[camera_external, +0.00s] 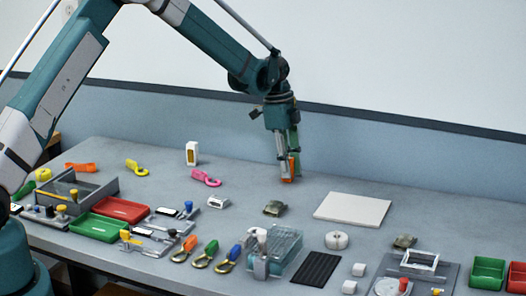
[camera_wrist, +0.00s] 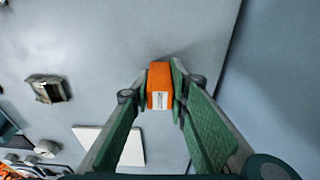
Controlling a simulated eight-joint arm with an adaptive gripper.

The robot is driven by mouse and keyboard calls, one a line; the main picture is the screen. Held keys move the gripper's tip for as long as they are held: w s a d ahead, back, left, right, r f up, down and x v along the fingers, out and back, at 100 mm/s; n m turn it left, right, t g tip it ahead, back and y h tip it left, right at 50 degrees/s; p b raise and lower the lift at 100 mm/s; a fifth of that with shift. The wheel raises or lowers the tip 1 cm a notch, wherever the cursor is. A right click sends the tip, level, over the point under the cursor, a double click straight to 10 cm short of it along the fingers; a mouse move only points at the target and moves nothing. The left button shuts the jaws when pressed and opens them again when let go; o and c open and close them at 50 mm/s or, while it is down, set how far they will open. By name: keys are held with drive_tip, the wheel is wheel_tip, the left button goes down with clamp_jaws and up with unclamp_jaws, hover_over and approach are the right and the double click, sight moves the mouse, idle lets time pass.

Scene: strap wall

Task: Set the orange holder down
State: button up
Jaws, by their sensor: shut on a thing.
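The orange holder (camera_wrist: 159,78) is a small orange block with a white printed label on its end. In the wrist view it sits between the tips of my gripper (camera_wrist: 158,92), with a green-padded finger on each side. In the external view my gripper (camera_external: 288,174) points down over the back part of the grey table, and the orange holder (camera_external: 291,168) shows partly behind a finger. It is at or just above the table surface; I cannot tell whether it touches.
A flat white board (camera_external: 352,209) lies to the right, and a small dark olive-grey item (camera_external: 275,208) lies in front. A pink clip (camera_external: 206,178) and a white box (camera_external: 192,153) are to the left. The table around my gripper is clear. A wall stands behind.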

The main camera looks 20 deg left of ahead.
drive_tip(key=shift+f, duration=0.15)
drive_tip(key=o, duration=0.9)
drive_tip(key=shift+o, duration=0.2)
drive_tip(key=shift+r, duration=0.2)
wheel_tip(320, 180, up, 12)
drive_tip(key=a, duration=0.1)
drive_tip(key=shift+a, duration=0.4)
drive_tip(key=shift+f, duration=0.1)
